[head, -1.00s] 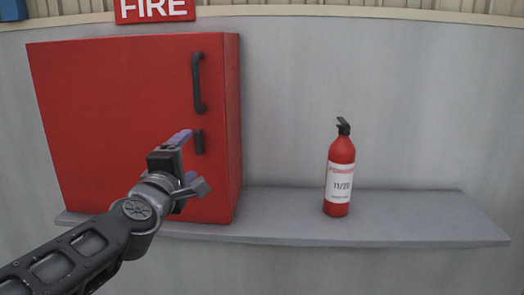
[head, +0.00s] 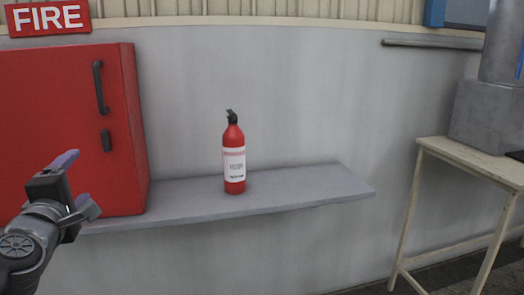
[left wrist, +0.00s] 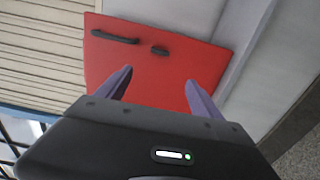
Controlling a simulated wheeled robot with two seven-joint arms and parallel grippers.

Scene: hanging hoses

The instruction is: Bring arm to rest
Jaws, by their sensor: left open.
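My left gripper (head: 74,180) is at the lower left of the head view, in front of the red cabinet (head: 60,130). Its fingers are apart, with nothing between them. In the left wrist view the two purple fingers (left wrist: 157,90) are spread, and the red cabinet (left wrist: 160,65) with its dark handle shows beyond them. I cannot tell how far the fingers are from the cabinet. The cabinet door appears closed. My right gripper is in neither view.
A red fire extinguisher (head: 234,160) stands upright on the grey shelf (head: 310,190), right of the cabinet. A FIRE sign (head: 48,18) is on the wall above. A pale wooden table (head: 470,165) stands at the right, with floor between it and the shelf.

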